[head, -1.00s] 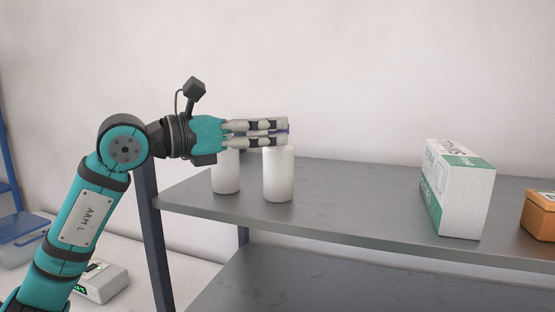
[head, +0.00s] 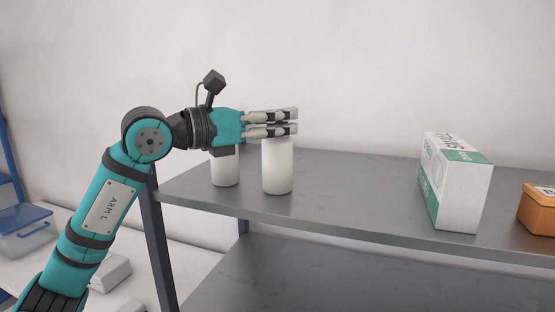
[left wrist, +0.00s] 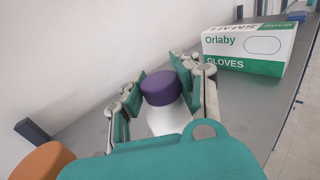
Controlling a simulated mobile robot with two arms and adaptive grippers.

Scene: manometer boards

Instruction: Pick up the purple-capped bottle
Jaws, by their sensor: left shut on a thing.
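The purple-capped bottle (head: 277,168) is white and upright at the left part of the grey shelf. Its purple cap (left wrist: 160,87) shows clearly in the left wrist view, between the fingers. My left gripper (head: 292,121) reaches in from the left and is shut on this bottle at its top, fingers level. In the head view the fingers hide most of the cap. I cannot tell whether the base is clear of the shelf. My right gripper is not in view.
A second white bottle (head: 225,170) stands close on the left, its top hidden by my gripper. An orange cap (left wrist: 42,161) shows in the left wrist view. A glove box (head: 455,182) and an orange box (head: 538,211) stand right. The shelf (head: 350,190) between is bare.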

